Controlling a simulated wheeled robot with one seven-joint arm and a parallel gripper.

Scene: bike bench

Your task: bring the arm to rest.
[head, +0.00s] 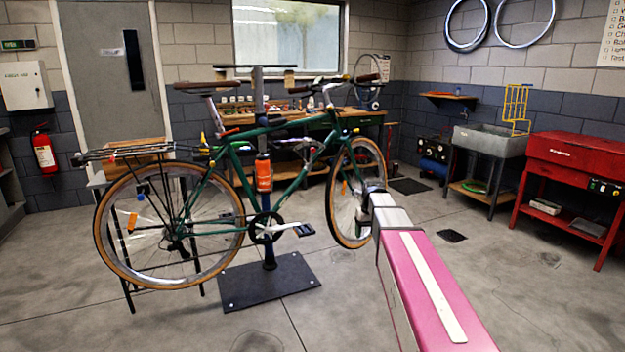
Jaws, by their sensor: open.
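My pink and white arm reaches forward from the bottom right of the head view. At its far end, my gripper (366,192) shows small and partly hidden behind the arm's own links. It is open, and I see nothing held in it. In the picture it overlaps the right edge of the front wheel (345,228) of a green bicycle (236,155). I cannot tell whether it touches the wheel or stays in front of it.
The bicycle is held on a repair stand with a dark floor plate (269,281). A workbench (345,117) stands behind it. A grey sink (490,140) and a red parts washer (574,160) stand at the right. The concrete floor between them and the bicycle is mostly clear.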

